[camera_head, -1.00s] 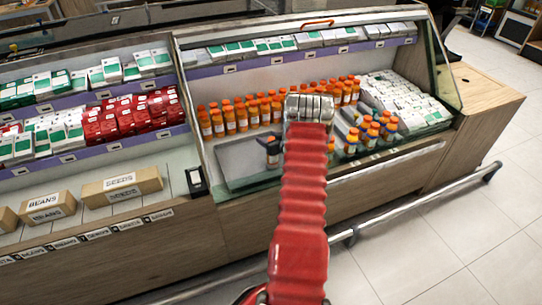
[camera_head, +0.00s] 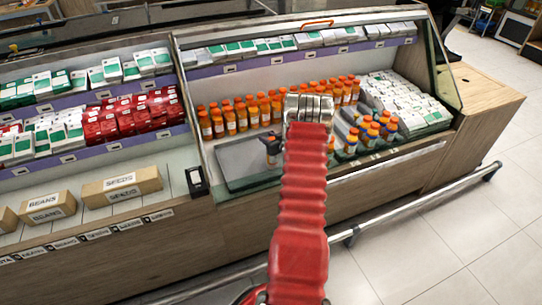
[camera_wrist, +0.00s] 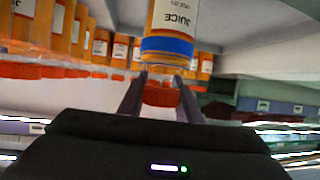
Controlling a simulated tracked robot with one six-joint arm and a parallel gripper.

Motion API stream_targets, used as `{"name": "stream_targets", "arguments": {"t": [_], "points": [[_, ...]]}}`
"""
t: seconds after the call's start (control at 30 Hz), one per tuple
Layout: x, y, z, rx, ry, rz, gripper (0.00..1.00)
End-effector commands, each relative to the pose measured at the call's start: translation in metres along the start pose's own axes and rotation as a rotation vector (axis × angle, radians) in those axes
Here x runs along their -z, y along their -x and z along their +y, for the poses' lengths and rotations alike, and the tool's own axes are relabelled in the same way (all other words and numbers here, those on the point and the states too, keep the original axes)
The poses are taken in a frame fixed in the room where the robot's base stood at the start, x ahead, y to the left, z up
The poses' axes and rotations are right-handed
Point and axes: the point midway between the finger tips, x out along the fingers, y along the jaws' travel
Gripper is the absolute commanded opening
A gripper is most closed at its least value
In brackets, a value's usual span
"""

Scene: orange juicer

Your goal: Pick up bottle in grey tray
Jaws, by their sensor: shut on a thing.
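A juice bottle (camera_wrist: 168,30) with an orange cap, a blue band and a white label fills the top middle of the wrist view, appearing upside down there. My gripper (camera_wrist: 160,88) is shut on it, its two dark fingers on either side of the orange cap (camera_wrist: 162,97). A flat grey tray (camera_head: 240,157) lies in the display case left of my arm, with bare surface showing. A dark part, apparently of my gripper, shows over its right side.
Rows of orange-capped bottles (camera_head: 229,121) stand behind the tray. More bottles with blue bands (camera_head: 364,134) stand right of my arm, near white boxes (camera_head: 415,105). A glass side panel (camera_head: 438,62) closes the case's right end. A metal rail (camera_head: 420,205) runs along the front.

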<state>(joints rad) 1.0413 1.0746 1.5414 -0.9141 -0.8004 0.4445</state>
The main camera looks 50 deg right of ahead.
Motion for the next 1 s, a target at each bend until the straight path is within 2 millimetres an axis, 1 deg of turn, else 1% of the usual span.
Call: {"name": "stream_targets", "arguments": {"t": [0.33,0.47,0.67,1.0], "points": [[0.002,0.000,0.000,0.000,0.000,0.001,0.00],[0.007,0.002,0.000,0.000,0.001,0.002,0.00],[0.028,0.011,0.001,-0.001,0.002,0.004,0.00],[0.077,0.032,0.001,-0.002,0.002,0.003,0.00]]}}
